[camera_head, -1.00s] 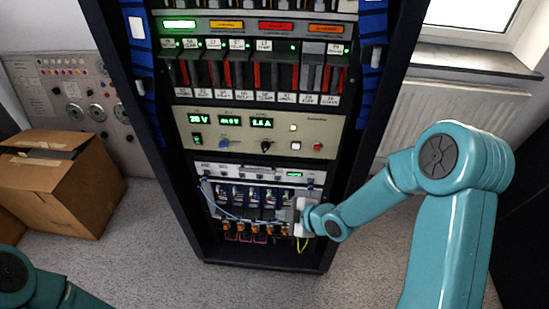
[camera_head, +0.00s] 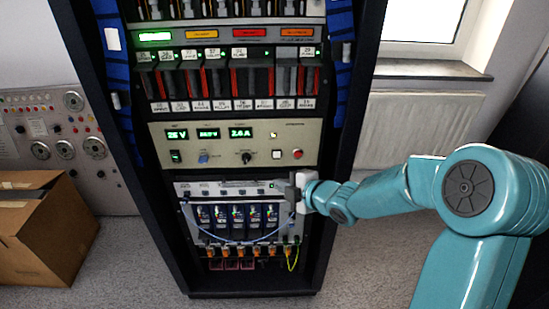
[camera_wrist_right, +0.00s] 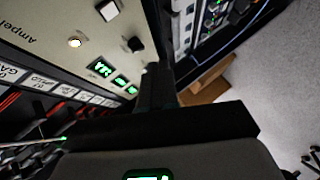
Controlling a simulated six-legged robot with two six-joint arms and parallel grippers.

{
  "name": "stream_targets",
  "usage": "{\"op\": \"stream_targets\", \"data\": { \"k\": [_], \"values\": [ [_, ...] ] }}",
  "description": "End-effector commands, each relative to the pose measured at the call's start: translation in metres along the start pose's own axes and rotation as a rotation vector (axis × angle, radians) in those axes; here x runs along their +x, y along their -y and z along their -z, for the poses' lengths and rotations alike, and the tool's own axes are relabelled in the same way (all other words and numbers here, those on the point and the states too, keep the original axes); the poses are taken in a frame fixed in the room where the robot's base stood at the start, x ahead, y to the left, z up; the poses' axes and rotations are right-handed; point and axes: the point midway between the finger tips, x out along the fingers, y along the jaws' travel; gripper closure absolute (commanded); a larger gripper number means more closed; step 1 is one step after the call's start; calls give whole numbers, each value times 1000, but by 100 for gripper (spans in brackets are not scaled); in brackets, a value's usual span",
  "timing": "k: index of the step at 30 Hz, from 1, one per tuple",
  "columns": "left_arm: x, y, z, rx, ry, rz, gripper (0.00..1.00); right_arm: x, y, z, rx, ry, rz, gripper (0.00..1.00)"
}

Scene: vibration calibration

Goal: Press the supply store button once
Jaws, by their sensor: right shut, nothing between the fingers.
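The beige supply panel (camera_head: 225,152) sits mid-height in the rack, with three green displays. At its right side are a pale square button (camera_head: 277,154) and a red button (camera_head: 298,154); I cannot read which is labelled store. My right gripper (camera_head: 292,191) is just below the panel's right end, in front of the module beneath, apart from both buttons. In the right wrist view, its dark fingers (camera_wrist_right: 158,85) are together and empty. The pale button (camera_wrist_right: 108,10) and a lit lamp (camera_wrist_right: 75,42) show there, up and left of the fingers. My left gripper is out of view.
Below the panel is a module with blue-and-black units (camera_head: 238,215) and loose cables. The rack's dark right post (camera_head: 340,130) stands beside my right arm. A cardboard box (camera_head: 45,232) is on the floor at left. Floor before the rack is clear.

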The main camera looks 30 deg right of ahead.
Motion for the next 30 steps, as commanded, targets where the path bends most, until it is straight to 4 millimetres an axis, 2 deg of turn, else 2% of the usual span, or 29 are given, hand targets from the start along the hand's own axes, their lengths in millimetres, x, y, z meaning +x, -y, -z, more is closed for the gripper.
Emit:
{"op": "stream_targets", "data": {
  "k": [8,19,24,30],
  "values": [
    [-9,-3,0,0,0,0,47,6,-6,0,1,-3,3,100],
    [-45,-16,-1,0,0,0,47,42,-32,-22,1,-4,4,100],
    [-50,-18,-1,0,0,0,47,55,-39,-32,-1,-5,3,100],
    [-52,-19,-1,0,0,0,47,62,-42,-37,-1,-4,3,100]
  ]
}}
